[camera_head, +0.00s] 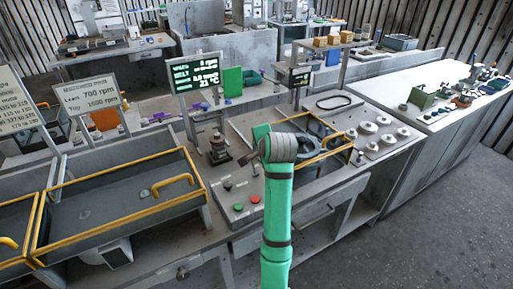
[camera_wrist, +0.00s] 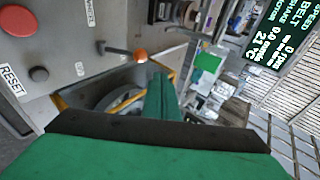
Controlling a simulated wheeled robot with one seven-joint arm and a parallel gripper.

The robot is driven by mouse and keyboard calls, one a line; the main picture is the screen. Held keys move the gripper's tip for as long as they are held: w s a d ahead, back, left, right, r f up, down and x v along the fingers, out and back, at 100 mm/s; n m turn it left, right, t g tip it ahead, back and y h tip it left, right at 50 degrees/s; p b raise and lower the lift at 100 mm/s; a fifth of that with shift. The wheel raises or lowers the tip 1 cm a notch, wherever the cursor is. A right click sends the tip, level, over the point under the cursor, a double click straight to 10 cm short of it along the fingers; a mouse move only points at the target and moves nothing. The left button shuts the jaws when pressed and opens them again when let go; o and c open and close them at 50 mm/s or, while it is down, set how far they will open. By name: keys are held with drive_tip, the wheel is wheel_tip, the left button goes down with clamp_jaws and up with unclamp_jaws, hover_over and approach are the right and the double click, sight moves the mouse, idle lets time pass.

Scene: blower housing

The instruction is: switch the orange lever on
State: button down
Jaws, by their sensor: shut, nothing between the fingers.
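The orange lever shows in the wrist view as a round orange knob (camera_wrist: 140,56) on a short dark stem, rising from a grey panel. In the head view I cannot make the lever out clearly; my arm stands close to that part of the panel. My gripper (camera_wrist: 160,82) is shut and empty. Its green finger points up in the wrist view, with the tip just below and right of the knob in the picture. Whether they touch, I cannot tell.
A readout screen (camera_head: 195,73) stands behind. A yellow-edged opening (camera_wrist: 120,97) lies beside the lever. Yellow-railed trays (camera_head: 125,195) stand left; a white-topped bench (camera_head: 395,85) stands right.

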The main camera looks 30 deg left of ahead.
drive_tip(key=s+d+r, duration=0.2)
drive_tip(key=d+r, duration=0.1)
drive_tip(key=r, duration=0.9)
drive_tip(key=shift+d, duration=0.1)
drive_tip(key=shift+f, duration=0.1)
